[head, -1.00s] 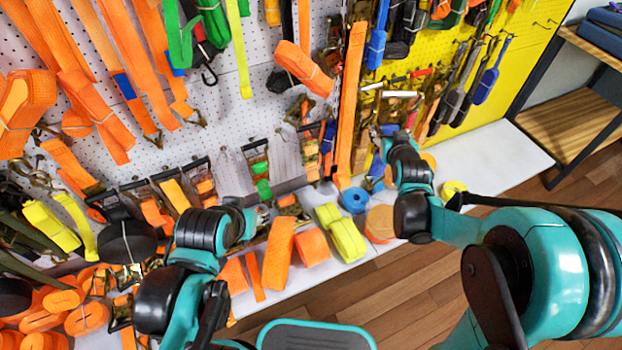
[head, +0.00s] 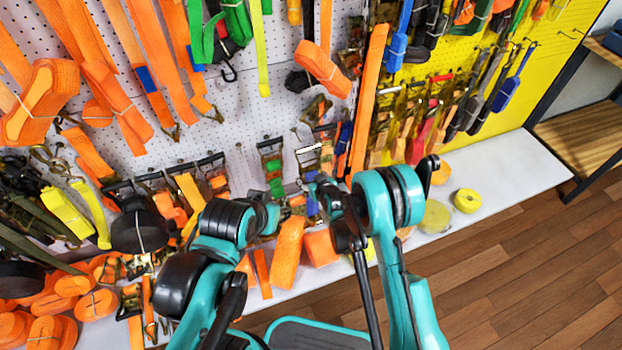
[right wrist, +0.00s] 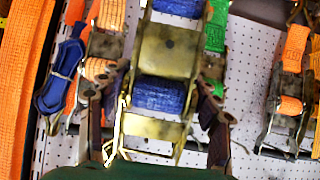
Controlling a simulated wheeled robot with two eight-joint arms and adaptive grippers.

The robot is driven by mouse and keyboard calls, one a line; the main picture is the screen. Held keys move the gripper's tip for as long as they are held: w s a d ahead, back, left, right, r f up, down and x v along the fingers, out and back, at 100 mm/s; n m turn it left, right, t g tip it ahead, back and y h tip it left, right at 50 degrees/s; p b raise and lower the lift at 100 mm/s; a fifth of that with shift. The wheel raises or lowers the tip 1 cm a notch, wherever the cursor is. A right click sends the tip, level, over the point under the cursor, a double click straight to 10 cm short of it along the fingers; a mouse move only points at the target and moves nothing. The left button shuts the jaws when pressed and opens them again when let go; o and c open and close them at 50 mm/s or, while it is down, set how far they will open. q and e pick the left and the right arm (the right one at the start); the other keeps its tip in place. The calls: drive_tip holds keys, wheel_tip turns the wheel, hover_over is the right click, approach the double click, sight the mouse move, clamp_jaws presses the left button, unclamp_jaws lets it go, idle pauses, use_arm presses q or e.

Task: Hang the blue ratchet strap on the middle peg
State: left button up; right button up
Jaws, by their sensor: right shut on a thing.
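The blue ratchet strap (right wrist: 160,95) fills the middle of the right wrist view, a brass-coloured buckle with blue webbing. My right gripper (head: 318,185) is shut on it and holds it upright in front of the white pegboard. In the head view the strap (head: 311,207) is small and partly behind my right wrist. A ratchet strap with green webbing (head: 274,168) hangs just left of it. I cannot make out the middle peg; straps and my arm cover that area. My left gripper (head: 268,215) is low at the centre; its fingers are too hidden to judge.
Long orange straps (head: 368,100) hang close on the right of the held strap. More ratchet straps (head: 213,172) hang at the left. Orange rolls (head: 288,252) and a yellow roll (head: 467,201) lie on the white shelf (head: 520,160) below. The yellow board (head: 490,100) is crowded.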

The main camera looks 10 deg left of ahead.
drive_tip(key=shift+w+a+f, duration=0.1)
drive_tip(key=shift+a, duration=0.1)
drive_tip(key=w+a+f, duration=0.1)
drive_tip(key=w+a, duration=0.4)
drive_tip(key=w, duration=0.3)
drive_tip(key=shift+a+f, duration=0.15)
drive_tip(key=shift+f, duration=0.25)
idle(0.8)
drive_tip(key=shift+f, duration=0.1)
idle(0.5)
drive_tip(key=o, duration=2)
drive_tip(key=shift+c, duration=0.2)
drive_tip(key=shift+s+f, duration=0.1)
